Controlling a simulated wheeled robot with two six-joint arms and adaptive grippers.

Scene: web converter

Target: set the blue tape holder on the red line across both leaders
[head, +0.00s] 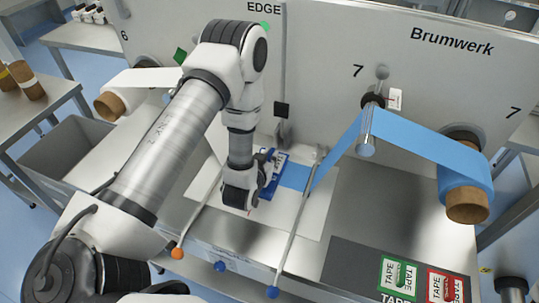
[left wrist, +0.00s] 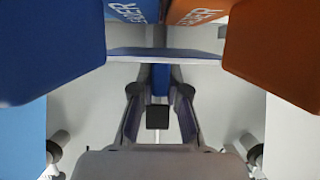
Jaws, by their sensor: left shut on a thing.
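The blue tape holder (head: 271,174) with white lettering is at my left gripper (head: 250,192), low over the splice table. The left gripper is shut on it; in the left wrist view, a blue part (left wrist: 159,79) shows between the fingers (left wrist: 158,115). The blue leader (head: 293,176) comes down from the right and ends on the pale plate beside the holder. The white leader (head: 205,178) lies to the left, partly behind my arm. The red line is hidden, and I cannot tell whether the holder touches the leaders. My right gripper is not in view.
Slanting metal bars with an orange knob (head: 178,253) and a blue knob (head: 272,292) flank the plate. The machine wall (head: 320,60) stands close behind.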

